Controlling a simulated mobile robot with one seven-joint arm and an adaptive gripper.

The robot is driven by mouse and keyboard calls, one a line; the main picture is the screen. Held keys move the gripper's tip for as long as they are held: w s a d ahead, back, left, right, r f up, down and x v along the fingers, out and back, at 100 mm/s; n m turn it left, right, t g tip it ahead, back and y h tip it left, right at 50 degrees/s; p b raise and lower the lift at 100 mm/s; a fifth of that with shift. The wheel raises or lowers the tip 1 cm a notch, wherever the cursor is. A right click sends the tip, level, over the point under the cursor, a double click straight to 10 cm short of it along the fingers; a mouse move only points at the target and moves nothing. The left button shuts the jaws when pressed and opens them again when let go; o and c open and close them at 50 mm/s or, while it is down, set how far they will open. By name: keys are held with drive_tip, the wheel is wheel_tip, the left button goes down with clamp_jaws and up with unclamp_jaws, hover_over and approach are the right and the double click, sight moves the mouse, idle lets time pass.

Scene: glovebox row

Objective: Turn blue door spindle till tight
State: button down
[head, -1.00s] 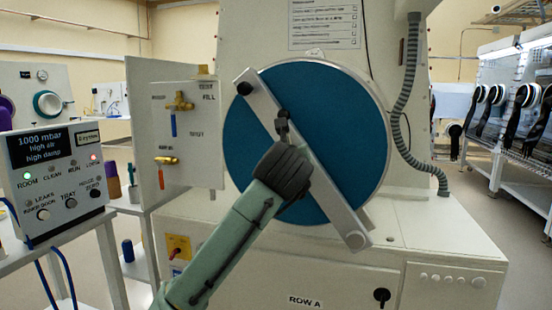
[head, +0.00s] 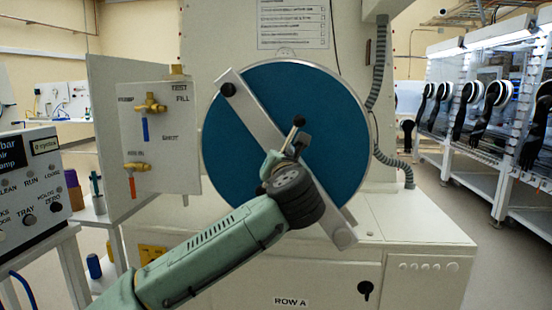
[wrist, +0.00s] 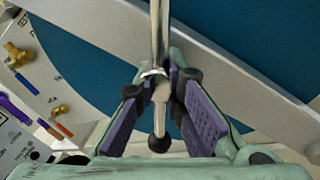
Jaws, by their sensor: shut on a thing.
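The round blue door (head: 255,112) is closed over by a pale diagonal clamp bar (head: 252,108), running from upper left to lower right. At the bar's middle is the door spindle, with a metal cross handle (head: 294,130) that ends in a dark ball. In the wrist view the spindle's handle (wrist: 158,116) runs between my fingers, with one ball end (wrist: 159,144) near the palm. The spindle's thread is hidden.
A valve panel (head: 160,140) with brass valves, one with a blue and one with an orange handle, stands left of the door. A gauge box (head: 30,180) is at the far left. A ribbed grey hose (head: 380,75) runs right of the door. A pale ledge (head: 410,228) lies below it.

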drive_tip(key=shift+m, duration=0.3)
idle(0.4)
drive_tip(key=c, duration=1.7)
unclamp_jaws()
drive_tip(key=shift+o, duration=0.2)
drive_tip(key=s+d, duration=0.2)
drive_tip(key=s, duration=0.9)
drive_tip(key=shift+s+d, duration=0.15)
drive_tip(key=shift+s, duration=0.25)
